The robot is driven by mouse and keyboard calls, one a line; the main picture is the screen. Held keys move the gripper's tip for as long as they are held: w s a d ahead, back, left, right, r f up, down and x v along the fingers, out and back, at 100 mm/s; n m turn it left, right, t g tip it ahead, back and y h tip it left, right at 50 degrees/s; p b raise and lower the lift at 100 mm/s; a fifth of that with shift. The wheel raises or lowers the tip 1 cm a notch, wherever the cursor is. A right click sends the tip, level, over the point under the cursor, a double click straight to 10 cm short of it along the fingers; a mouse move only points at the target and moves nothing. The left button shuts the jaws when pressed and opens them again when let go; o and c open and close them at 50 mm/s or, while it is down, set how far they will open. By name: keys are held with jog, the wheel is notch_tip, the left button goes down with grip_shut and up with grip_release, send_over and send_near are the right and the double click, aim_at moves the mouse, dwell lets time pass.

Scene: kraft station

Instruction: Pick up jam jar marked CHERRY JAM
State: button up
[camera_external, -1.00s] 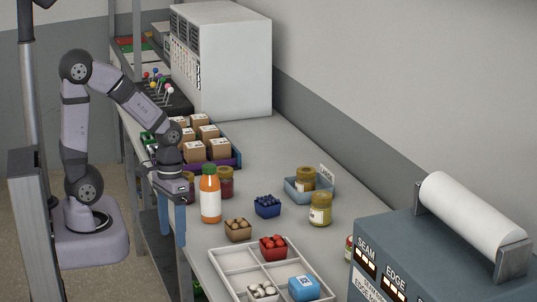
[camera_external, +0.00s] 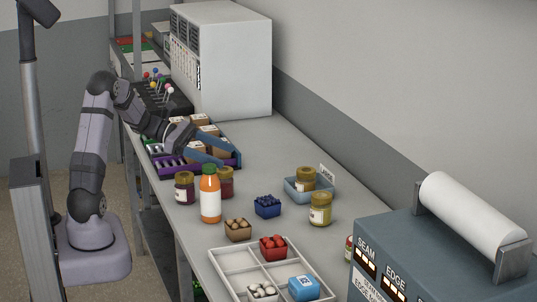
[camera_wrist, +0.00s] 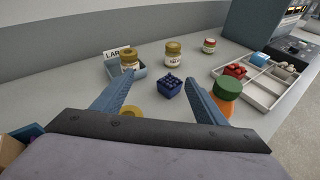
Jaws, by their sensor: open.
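Several jam jars with gold lids stand on the bench; their labels are too small to read. Two dark red jars stand beside the orange bottle: the left jar (camera_external: 184,188) and one partly hidden behind the bottle (camera_external: 227,184). A gold lid (camera_wrist: 132,112) shows low between my fingers in the wrist view. Two yellowish jars stand further right: one in a blue tray (camera_external: 306,178) and one in front of it (camera_external: 320,209).
The orange bottle (camera_external: 210,201) rises near the right finger in the wrist view. A blue berry punnet (camera_external: 267,207), brown punnet (camera_external: 238,230) and white divided tray (camera_external: 232,262) stand nearer.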

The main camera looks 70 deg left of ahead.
aim_at(225, 169)
jog(key=a+f+n+y+b, duration=0.1)
jog(key=a+f, duration=0.2)
jog(key=a+f+n+y+b, duration=0.1)
jog(key=a+f, duration=0.2)
jog(key=shift+w+a+n, duration=0.1)
jog(key=shift+a+n, duration=0.1)
jog(key=shift+n, duration=0.2)
jog(key=shift+x, duration=1.55)
jog(key=shift+p+x, duration=0.55)
jog(key=shift+x, duration=1.6)
jog(key=shift+f, duration=0.2)
jog(key=shift+c, duration=0.6)
jog(key=c, duration=1.3)
jog(key=shift+r, duration=0.15)
